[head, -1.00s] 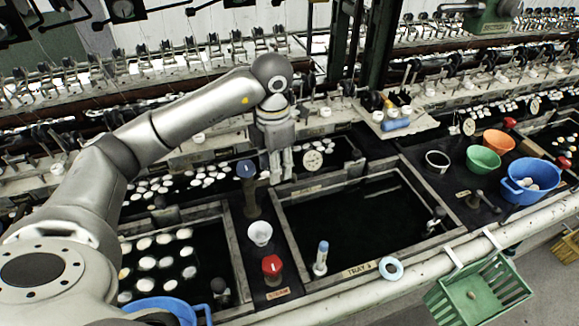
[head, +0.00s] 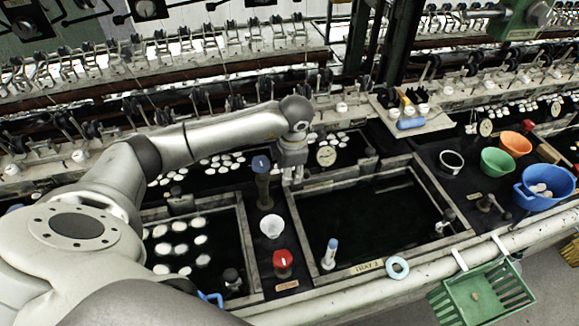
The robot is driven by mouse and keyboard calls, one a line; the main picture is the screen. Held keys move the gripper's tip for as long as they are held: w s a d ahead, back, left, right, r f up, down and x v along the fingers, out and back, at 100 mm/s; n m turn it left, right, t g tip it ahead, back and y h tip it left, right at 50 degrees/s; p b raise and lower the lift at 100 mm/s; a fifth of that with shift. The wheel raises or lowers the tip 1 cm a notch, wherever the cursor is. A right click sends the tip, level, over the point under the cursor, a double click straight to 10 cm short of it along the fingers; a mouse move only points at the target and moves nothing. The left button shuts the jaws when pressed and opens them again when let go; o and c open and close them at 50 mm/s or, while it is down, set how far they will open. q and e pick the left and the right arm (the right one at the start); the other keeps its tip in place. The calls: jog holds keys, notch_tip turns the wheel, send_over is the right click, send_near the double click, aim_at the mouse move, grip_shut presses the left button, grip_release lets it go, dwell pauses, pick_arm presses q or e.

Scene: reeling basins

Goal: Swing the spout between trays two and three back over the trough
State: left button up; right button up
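The spout post (head: 264,190), dark bronze with a blue cap, stands upright on the dark strip between tray two (head: 242,225) on the left and tray three (head: 296,215) on the right. I cannot make out its spout arm; it may be behind my gripper. My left gripper (head: 291,184) points down just right of the post, over the back left corner of tray three. Its two fingers are close together; I cannot tell whether they touch or hold anything. The trough (head: 240,178), dark water with white cocoons, runs behind the trays. My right gripper is out of view.
A white cup (head: 271,227) and a red knob (head: 283,262) stand in front of the post. A round dial (head: 326,156) stands behind tray three, right of my gripper. Tray three's water is clear.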

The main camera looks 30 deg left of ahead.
pick_arm(q)
jog(key=shift+f, duration=0.1)
jog(key=shift+c, duration=0.4)
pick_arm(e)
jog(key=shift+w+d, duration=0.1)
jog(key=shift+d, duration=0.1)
pick_arm(q)
grip_shut()
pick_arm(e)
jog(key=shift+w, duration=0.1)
